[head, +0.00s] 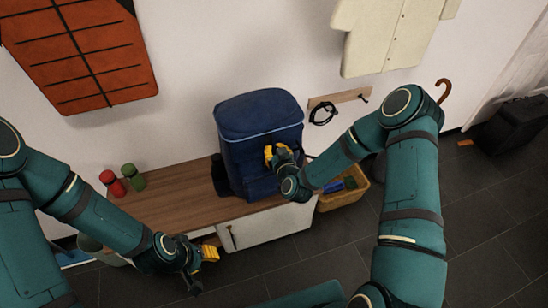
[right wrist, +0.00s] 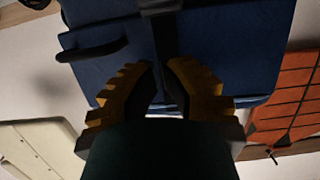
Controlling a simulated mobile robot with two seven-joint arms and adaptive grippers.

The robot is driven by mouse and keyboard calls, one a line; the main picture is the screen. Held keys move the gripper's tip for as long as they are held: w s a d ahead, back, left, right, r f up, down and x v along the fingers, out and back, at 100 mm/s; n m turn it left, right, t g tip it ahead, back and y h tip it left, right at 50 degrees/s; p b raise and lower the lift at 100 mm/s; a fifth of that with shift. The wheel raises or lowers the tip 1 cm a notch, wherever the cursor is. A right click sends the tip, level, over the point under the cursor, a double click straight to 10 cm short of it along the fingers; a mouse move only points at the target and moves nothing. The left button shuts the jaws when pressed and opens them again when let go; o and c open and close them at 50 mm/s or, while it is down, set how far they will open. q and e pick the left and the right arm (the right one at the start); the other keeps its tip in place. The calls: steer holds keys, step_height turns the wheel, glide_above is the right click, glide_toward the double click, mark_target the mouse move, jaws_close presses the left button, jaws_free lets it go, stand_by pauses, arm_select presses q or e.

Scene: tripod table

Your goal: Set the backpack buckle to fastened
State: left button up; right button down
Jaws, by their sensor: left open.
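The blue backpack (head: 262,118) stands upright on the wooden top of a low bench. Its blue fabric (right wrist: 225,45) fills much of the right wrist view. A dark strap (right wrist: 163,30) runs down from the top edge towards my right fingertips. The buckle itself cannot be made out, so its state does not show. My right gripper (head: 277,152) is at the backpack's front, its yellow fingers (right wrist: 165,72) a small gap apart around the strap's line. Whether they grip it cannot be told. My left gripper (head: 209,253) is open, low in front of the bench, away from the backpack.
The bench (head: 180,197) has free top left of the backpack, with a red bottle (head: 112,183) and a green bottle (head: 133,177) at its far left. A basket (head: 345,195) with coloured things stands right of the bench. A hook rail (head: 340,98) is on the wall.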

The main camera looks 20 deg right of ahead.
steer(key=v, duration=1)
steer(key=shift+p, duration=0.3)
steer(key=shift+r, duration=0.15)
steer(key=s+a+f+m+g+y, duration=0.1)
steer(key=s+a+f+g, duration=0.3)
steer(key=s+g, duration=0.3)
steer(key=s+a+f+m+g+y, duration=0.1)
steer(key=s+a+f+g+y, duration=0.1)
steer(key=s+g, duration=0.4)
steer(key=s+a+f, duration=0.1)
steer(key=s+a, duration=0.1)
steer(key=s, duration=0.2)
steer(key=shift+s+a+f+g, duration=0.25)
steer(key=shift+a+f+g, duration=0.05)
steer(key=shift+f+g, duration=0.1)
